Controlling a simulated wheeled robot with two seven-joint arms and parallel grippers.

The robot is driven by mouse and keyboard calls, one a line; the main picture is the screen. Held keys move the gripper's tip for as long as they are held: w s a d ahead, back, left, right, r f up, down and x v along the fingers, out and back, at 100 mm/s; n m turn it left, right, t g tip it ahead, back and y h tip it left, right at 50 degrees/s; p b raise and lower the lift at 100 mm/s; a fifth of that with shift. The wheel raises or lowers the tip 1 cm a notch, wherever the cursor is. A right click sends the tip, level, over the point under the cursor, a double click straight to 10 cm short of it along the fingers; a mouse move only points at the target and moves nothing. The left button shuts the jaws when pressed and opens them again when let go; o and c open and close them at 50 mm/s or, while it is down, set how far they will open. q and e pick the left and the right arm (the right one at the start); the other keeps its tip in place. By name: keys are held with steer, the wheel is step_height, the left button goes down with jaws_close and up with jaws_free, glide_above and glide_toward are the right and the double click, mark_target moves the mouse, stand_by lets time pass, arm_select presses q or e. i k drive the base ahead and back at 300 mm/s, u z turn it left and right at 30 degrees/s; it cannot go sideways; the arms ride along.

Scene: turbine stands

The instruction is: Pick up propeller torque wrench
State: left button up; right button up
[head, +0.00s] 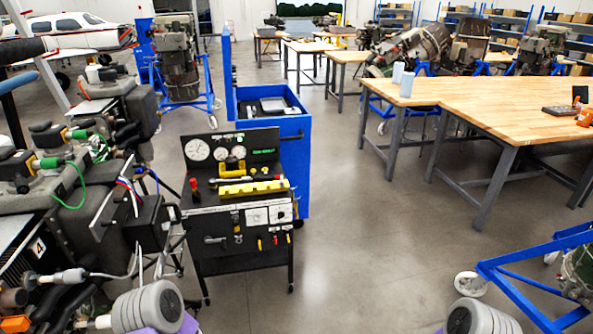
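I cannot pick out a propeller torque wrench with certainty. A black tool cart (240,222) with dials stands left of centre. On its shelf lie a long yellow notched bar (253,188) and a yellow fitting (232,167), with a red-topped item (194,186) at the left end. Small tools hang on the cart's front, too small to identify. Grey ringed parts, apparently of my arms, show at the bottom left and bottom right edges. Neither of my grippers is in view.
A blue cabinet (296,165) stands behind the cart. An engine (70,185) crowds the left. A wooden table (480,103) holds cups and small items at right. A blue wheeled stand (520,286) is at lower right. The floor (375,235) between is clear.

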mark_target(257, 179)
steer(key=z, duration=0.45)
steer(key=i, duration=2)
steer(key=u, duration=1.3)
steer(key=i, duration=0.85)
steer(key=u, duration=0.9)
